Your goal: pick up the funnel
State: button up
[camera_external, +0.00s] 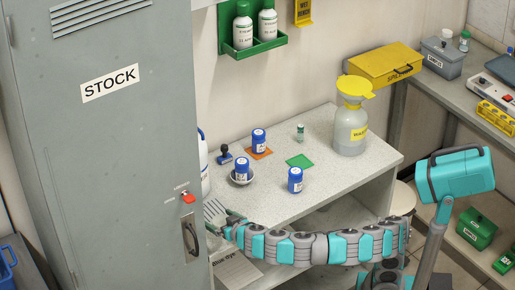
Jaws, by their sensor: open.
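A yellow funnel (357,86) sits on top of a large grey bottle (349,132) with a yellow label. The bottle stands at the back right of the speckled bench (325,185). My gripper (214,211) is at the bench's front left edge, beside the grey cabinet. It is open and appears empty. It is far to the left of the funnel and lower in the picture. The funnel's spout is hidden.
A small vial (300,133), a green mat (299,161) and a stamp (224,153) are nearby. The STOCK cabinet (120,150) rises at left.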

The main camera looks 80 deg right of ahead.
jog(key=shift+w+d+f, duration=0.25)
jog(key=shift+w+d, duration=0.25)
jog(key=c, duration=1.3)
notch_tip(320, 180, up, 28)
jog(key=p, duration=0.3)
